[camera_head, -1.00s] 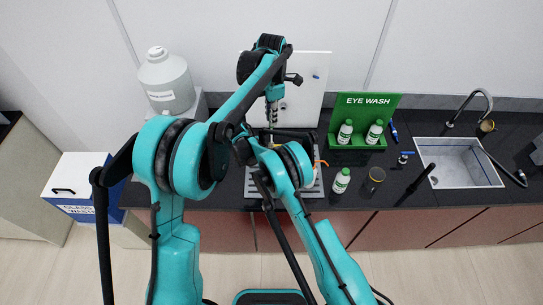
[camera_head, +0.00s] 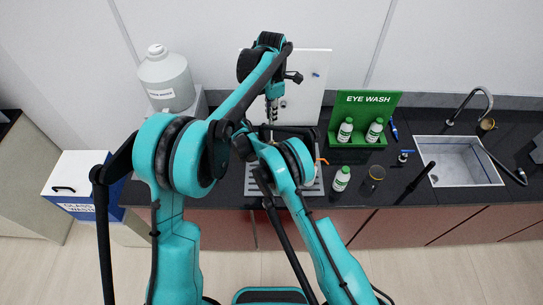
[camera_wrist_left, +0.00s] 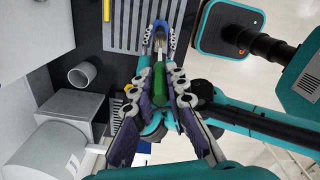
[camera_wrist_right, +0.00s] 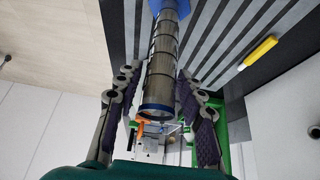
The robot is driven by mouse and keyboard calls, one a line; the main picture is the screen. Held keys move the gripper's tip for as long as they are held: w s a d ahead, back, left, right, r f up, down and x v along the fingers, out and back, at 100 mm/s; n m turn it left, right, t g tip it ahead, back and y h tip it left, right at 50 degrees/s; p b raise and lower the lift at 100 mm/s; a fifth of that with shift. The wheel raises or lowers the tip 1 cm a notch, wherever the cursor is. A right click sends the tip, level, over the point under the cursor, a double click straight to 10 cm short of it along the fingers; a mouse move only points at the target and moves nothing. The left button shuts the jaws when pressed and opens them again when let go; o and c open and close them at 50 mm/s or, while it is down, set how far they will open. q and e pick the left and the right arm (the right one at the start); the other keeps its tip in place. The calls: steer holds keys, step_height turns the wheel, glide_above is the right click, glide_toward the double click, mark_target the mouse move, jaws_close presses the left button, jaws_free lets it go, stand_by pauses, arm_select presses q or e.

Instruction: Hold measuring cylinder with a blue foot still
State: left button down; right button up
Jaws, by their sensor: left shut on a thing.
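The measuring cylinder (camera_wrist_right: 161,65) shows in the right wrist view as a clear tube with dark markings, its blue foot (camera_wrist_right: 178,9) at the top of the picture on grey ridges. My right gripper (camera_wrist_right: 157,95) has its fingers on either side of the tube, with gaps showing. In the left wrist view the blue foot (camera_wrist_left: 160,27) lies beyond the fingertips. My left gripper (camera_wrist_left: 160,82) is shut on a green handle (camera_wrist_left: 159,86), lined up with the cylinder. In the head view my left gripper (camera_head: 272,91) points down; my arms hide the right gripper and most of the cylinder.
A green eye wash stand (camera_head: 365,102) with bottles stands right of the arms. A loose bottle (camera_head: 341,179), a dark jar (camera_head: 376,173) and a sink (camera_head: 462,177) are farther right. A large container (camera_head: 166,78) stands left. The ridged grey mat (camera_head: 251,185) lies beneath the grippers.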

steer(key=shift+r, duration=0.2)
steer(key=o, duration=1.1)
steer(key=shift+v, duration=4.05)
steer(key=shift+f, duration=0.1)
